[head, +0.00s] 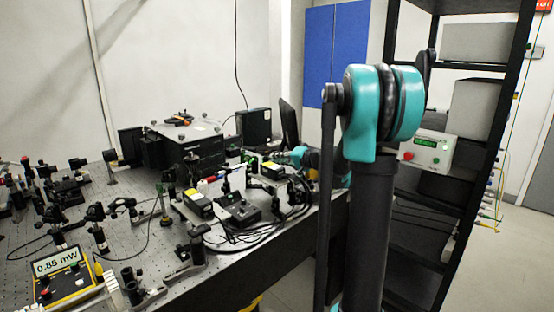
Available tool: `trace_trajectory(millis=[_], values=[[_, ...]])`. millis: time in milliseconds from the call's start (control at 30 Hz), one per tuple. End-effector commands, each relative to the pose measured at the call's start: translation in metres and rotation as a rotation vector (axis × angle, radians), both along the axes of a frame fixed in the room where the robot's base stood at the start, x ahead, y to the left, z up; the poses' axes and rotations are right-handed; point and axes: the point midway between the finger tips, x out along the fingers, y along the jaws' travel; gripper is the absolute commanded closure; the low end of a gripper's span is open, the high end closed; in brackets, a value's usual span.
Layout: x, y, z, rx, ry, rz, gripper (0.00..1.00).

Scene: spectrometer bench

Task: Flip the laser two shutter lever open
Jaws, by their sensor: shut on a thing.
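Two black laser boxes with yellow labels stand on the optical bench (128,195). The nearer laser (198,204) is at the middle of the bench, and the farther laser (272,170) is behind it to the right. I cannot read which is laser two. My gripper (281,158) is small and partly hidden at the end of my teal wrist, close by the farther laser. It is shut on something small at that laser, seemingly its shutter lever. The lever itself is too small to make out.
A large black box (190,148) with tools on top stands behind the lasers. A black control box (240,212) and loose cables lie in front. A power meter (62,275) reads 0.85 mW at front left. A black rack (480,160) stands right of my arm.

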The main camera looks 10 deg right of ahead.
Motion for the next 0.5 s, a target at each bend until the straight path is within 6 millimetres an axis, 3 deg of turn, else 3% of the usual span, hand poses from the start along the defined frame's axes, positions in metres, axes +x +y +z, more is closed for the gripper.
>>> trace_trajectory(millis=[233,267,300,400,500], values=[[0.0001,-0.0007,-0.0007,0.001,0.002,-0.001,1.00],[0.0000,-0.0007,-0.0006,0.001,0.002,-0.001,0.86],[0.0000,-0.0008,-0.0007,0.000,0.002,-0.001,0.81],[0.0000,-0.0006,-0.0007,0.001,0.002,-0.001,0.68],[0.0001,-0.0005,-0.0005,0.000,0.001,-0.001,0.66]])
